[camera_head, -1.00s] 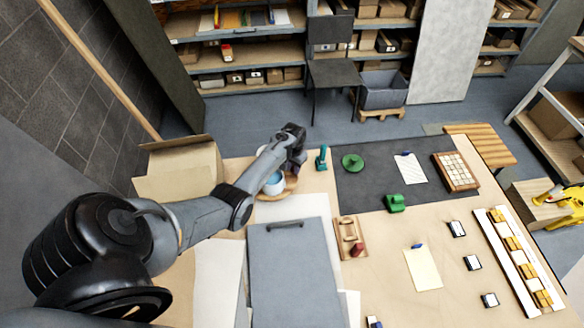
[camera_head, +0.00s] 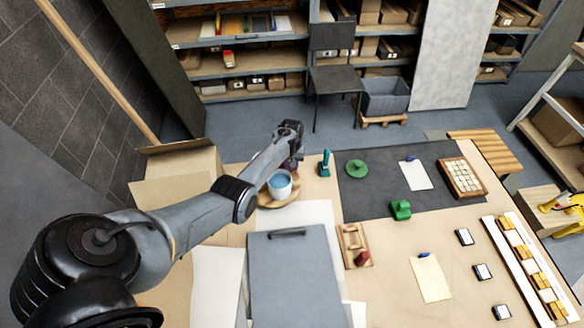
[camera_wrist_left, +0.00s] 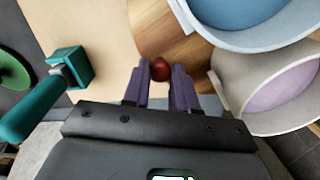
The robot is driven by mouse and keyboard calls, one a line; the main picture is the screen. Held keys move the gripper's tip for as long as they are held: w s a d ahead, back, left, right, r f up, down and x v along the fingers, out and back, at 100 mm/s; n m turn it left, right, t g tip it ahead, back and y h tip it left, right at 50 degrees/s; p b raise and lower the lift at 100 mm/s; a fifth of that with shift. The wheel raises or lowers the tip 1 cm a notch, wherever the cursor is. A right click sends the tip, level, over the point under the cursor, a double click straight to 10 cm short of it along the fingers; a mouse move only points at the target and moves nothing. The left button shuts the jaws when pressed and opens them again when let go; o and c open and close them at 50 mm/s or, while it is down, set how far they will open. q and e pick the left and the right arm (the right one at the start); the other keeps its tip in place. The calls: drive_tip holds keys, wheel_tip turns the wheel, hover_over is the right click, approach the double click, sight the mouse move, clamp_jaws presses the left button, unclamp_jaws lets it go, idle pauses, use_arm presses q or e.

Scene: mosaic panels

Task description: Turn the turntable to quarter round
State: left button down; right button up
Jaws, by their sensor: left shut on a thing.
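The turntable is a round wooden board (camera_head: 266,203) near the far left of the table. It also shows in the left wrist view (camera_wrist_left: 190,46), with a red knob (camera_wrist_left: 160,70) at its edge. A pot with blue contents (camera_head: 280,184) stands on it. The wrist view shows this blue pot (camera_wrist_left: 228,38) and a pale pot with purple contents (camera_wrist_left: 232,72). My left gripper (camera_wrist_left: 161,74) has its purple fingers either side of the red knob, shut on it. In the head view my left gripper (camera_head: 296,160) partly hides the turntable's far side. My right gripper is not in view.
A teal tool (camera_head: 324,165) stands close right of the turntable; it also shows in the wrist view (camera_wrist_left: 70,68). A green disc (camera_head: 357,168) lies on the dark mat (camera_head: 375,190). A cardboard box (camera_head: 175,165) is at left. A grey board (camera_head: 290,270) lies in front.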

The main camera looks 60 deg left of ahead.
use_arm(q)
drive_tip(key=shift+s+a+n+b, duration=0.15)
drive_tip(key=shift+a+n+b, duration=0.3)
drive_tip(key=shift+a+n, duration=0.9)
drive_tip(key=shift+s+a+n, duration=0.25)
drive_tip(key=shift+a+n, duration=0.2)
drive_tip(key=shift+n, duration=0.35)
drive_tip(key=shift+s+a+n, duration=0.25)
drive_tip(key=shift+a+n, duration=0.2)
drive_tip(key=shift+n, duration=0.3)
drive_tip(key=shift+s+a+n, duration=0.45)
drive_tip(key=shift+a+n, duration=0.05)
drive_tip(key=shift+n, duration=0.35)
drive_tip(key=shift+s+a+n, duration=0.4)
drive_tip(key=shift+a+n, duration=0.1)
drive_tip(key=shift+n, duration=0.35)
drive_tip(key=shift+s+a+n, duration=0.45)
drive_tip(key=shift+s+n, duration=0.1)
drive_tip(key=shift+n, duration=0.25)
drive_tip(key=shift+s+a+n, duration=0.2)
drive_tip(key=shift+s+n, duration=0.2)
drive_tip(key=shift+n, duration=0.2)
drive_tip(key=shift+s, duration=0.1)
drive_tip(key=c, duration=0.9)
unclamp_jaws()
